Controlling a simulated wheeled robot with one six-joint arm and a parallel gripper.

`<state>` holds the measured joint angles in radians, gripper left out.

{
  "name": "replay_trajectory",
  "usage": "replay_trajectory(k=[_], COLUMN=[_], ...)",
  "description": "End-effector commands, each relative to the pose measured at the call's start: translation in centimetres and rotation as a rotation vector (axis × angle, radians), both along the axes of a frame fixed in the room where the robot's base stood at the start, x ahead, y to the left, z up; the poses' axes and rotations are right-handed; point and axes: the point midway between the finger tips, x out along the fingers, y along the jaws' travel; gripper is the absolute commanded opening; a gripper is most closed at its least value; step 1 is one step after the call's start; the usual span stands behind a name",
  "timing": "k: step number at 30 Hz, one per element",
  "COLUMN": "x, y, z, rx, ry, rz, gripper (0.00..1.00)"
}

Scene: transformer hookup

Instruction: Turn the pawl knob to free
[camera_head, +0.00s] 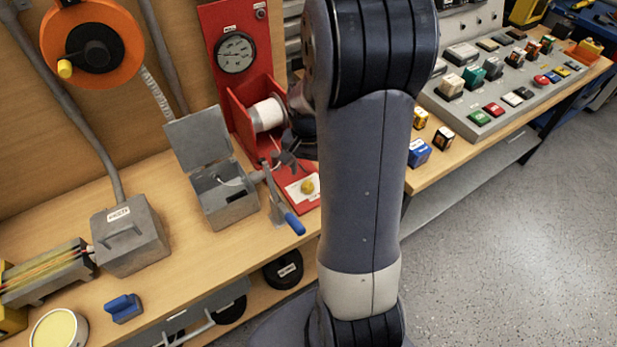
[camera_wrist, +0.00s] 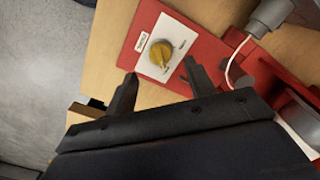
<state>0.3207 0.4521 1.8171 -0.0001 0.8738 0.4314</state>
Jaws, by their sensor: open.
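The pawl knob (camera_wrist: 160,54) is a small yellow knob on a white label plate on the red base. In the wrist view it sits ahead of my gripper (camera_wrist: 160,85), a little beyond the gap between the two fingertips. The fingers are apart with nothing between them, and they do not touch the knob. In the head view the knob (camera_head: 307,187) shows at the front of the red stand's base (camera_head: 297,202). My gripper (camera_head: 291,150) is partly hidden there behind my arm. The lettering around the knob is too small to read.
A white spool (camera_head: 266,114) and a pressure gauge (camera_head: 236,53) are on the red stand. A blue-handled lever (camera_head: 293,222) and an open grey box (camera_head: 228,212) stand left of the knob. A button panel (camera_head: 490,112) is on the right bench.

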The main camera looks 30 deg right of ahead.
Motion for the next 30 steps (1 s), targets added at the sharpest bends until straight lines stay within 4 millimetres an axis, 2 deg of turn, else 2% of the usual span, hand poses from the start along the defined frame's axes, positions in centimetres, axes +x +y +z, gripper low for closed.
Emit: replay_trajectory(k=[3,9,21,30], x=[-0.1,0.0,0.0,0.0], y=[0.0,0.0,0.0,0.0], z=[-2.2,-4.4,-5.1,-5.1], rx=[0.001,0.001,-0.001,0.000], ry=[0.004,0.001,-0.002,-0.001], rz=[0.001,0.001,0.001,0.001], gripper=[0.52,0.52,0.52,0.28])
